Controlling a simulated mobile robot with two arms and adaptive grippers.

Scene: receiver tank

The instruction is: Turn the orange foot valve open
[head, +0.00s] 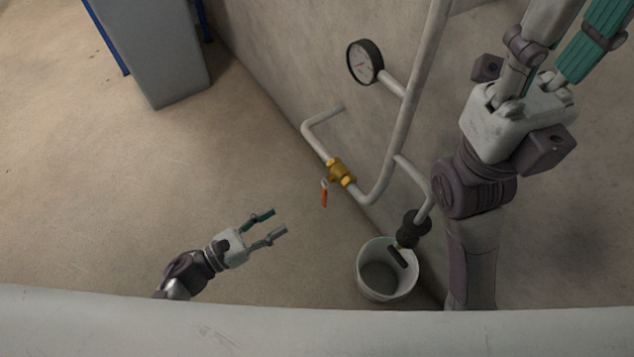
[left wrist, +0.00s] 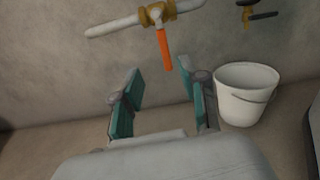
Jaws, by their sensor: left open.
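The orange foot valve lever (head: 324,194) hangs down from a brass valve body (head: 341,172) on a pale pipe low on the wall. In the left wrist view the orange lever (left wrist: 165,48) points downward from the brass body (left wrist: 158,12), roughly across the pipe. My left gripper (head: 275,225) is open and empty, to the left of and below the lever in the head view, apart from it. In the left wrist view its teal fingers (left wrist: 160,88) stand apart, below the lever. My right gripper (head: 580,35) is at the upper right, partly cut off at the top edge; its opening is unclear.
A white bucket (head: 361,272) stands on the floor under a dark-ended drain pipe (head: 410,230), right of my left gripper. A round gauge (head: 365,62) is on the piping above. A grey box-like post (head: 160,50) stands at upper left. The floor at left is clear.

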